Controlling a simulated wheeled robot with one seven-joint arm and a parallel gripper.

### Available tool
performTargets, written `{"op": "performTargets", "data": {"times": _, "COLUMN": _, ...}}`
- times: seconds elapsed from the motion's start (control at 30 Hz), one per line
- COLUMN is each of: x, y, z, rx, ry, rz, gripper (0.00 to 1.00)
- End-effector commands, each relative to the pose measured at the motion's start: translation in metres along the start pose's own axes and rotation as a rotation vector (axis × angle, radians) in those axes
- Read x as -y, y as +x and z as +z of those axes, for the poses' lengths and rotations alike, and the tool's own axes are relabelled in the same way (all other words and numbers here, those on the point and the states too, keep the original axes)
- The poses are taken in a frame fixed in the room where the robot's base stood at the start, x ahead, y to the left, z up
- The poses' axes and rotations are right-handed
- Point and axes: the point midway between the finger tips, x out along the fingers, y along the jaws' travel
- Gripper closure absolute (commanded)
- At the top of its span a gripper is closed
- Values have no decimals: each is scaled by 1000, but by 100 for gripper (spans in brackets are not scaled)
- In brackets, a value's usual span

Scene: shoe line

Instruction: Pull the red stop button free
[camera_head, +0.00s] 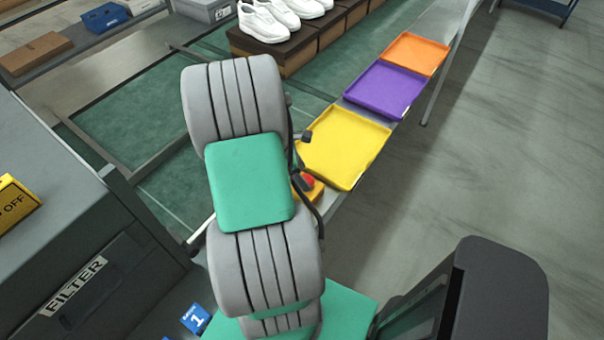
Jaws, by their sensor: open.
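The red stop button (307,181) sits on a small yellow box (313,191) just right of my arm's green link, on the line's edge near the yellow tray. Its left part is hidden by my arm and by thin dark curved parts that pass in front of it. I cannot tell whether these dark parts belong to my gripper. My gripper itself cannot be made out; my grey and green arm links cover the area left of the button.
Yellow (345,147), purple (386,89) and orange (415,54) trays run up the line's right side. White shoes (270,18) stand on brown boxes (290,50) behind. A grey machine marked FILTER (75,287) is at left. The floor (500,160) at right is clear.

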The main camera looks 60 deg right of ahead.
Motion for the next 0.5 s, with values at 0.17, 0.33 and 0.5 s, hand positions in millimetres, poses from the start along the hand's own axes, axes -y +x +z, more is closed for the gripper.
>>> {"op": "performTargets", "data": {"times": 0.17, "x": 0, "y": 16, "z": 1, "rx": 0, "ry": 3, "rz": -1, "gripper": 35}}
{"op": "performTargets", "data": {"times": 0.33, "x": 0, "y": 17, "z": 1, "rx": -1, "ry": 4, "rz": 1, "gripper": 35}}
{"op": "performTargets", "data": {"times": 0.5, "x": 0, "y": 17, "z": 1, "rx": -1, "ry": 5, "rz": 0, "gripper": 45}}
